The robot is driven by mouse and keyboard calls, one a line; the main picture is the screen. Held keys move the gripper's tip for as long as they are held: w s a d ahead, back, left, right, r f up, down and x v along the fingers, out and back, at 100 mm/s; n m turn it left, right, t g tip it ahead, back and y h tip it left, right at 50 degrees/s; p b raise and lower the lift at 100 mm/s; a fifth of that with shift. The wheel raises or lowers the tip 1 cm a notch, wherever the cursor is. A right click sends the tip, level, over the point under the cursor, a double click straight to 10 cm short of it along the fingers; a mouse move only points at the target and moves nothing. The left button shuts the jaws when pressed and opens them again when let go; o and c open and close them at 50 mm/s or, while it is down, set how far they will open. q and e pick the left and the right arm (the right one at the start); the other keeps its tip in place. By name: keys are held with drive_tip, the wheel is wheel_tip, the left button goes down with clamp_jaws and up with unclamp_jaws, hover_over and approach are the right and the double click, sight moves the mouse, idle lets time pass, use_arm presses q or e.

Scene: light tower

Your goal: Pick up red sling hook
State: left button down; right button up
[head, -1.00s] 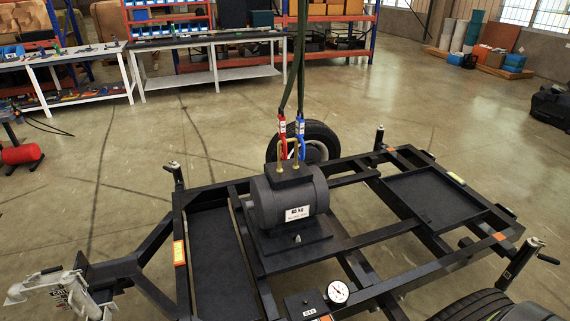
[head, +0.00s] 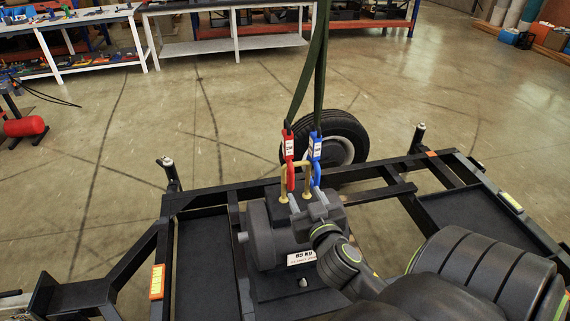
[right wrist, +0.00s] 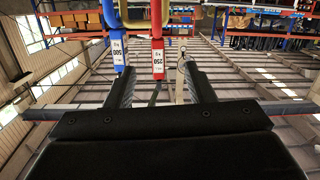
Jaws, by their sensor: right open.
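The red sling hook (head: 289,152) hangs upright from a dark green strap in the head view, its lower end at a brass lifting bracket (head: 283,186) on top of a grey motor (head: 264,240). The blue sling hook (head: 315,152) hangs close to its right. My right gripper (head: 308,208) is open and empty over the motor's top, just below and in front of the hooks. In the right wrist view the red hook (right wrist: 157,55) shows between my two fingers, beyond their tips, and the blue hook (right wrist: 120,55) is near the left finger. My left gripper is not in view.
The motor sits on a black trailer frame (head: 210,203) with upright corner posts. A wheel (head: 335,145) stands behind the hooks. White workbenches (head: 235,50) are at the back. The floor between them and the trailer is mostly clear.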

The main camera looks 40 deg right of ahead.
drive_tip(key=t, duration=0.1)
approach(289, 142)
drive_tip(key=shift+m+h, duration=0.3)
drive_tip(key=shift+m, duration=0.1)
drive_tip(key=p+x, duration=0.1)
drive_tip(key=x, duration=0.1)
drive_tip(key=p+x, duration=0.2)
drive_tip(key=x, duration=0.1)
drive_tip(key=shift+w+a+f, duration=0.1)
drive_tip(key=shift+w+f, duration=0.05)
drive_tip(key=shift+f, duration=0.05)
drive_tip(key=shift+w+d+p, duration=0.2)
drive_tip(key=shift+w+p, duration=0.15)
drive_tip(key=shift+w, duration=0.05)
drive_tip(key=p+x, duration=0.2)
drive_tip(key=x, duration=0.2)
drive_tip(key=shift+w+d, duration=0.1)
drive_tip(key=shift+w+d+f, duration=0.1)
drive_tip(key=shift+w+d, duration=0.1)
drive_tip(key=shift+w, duration=0.15)
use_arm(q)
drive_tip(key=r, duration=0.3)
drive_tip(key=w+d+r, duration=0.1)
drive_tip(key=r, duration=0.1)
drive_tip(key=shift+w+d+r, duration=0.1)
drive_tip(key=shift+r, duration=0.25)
use_arm(e)
drive_tip(key=shift+c, duration=0.3)
drive_tip(key=c, duration=1)
clamp_jaws()
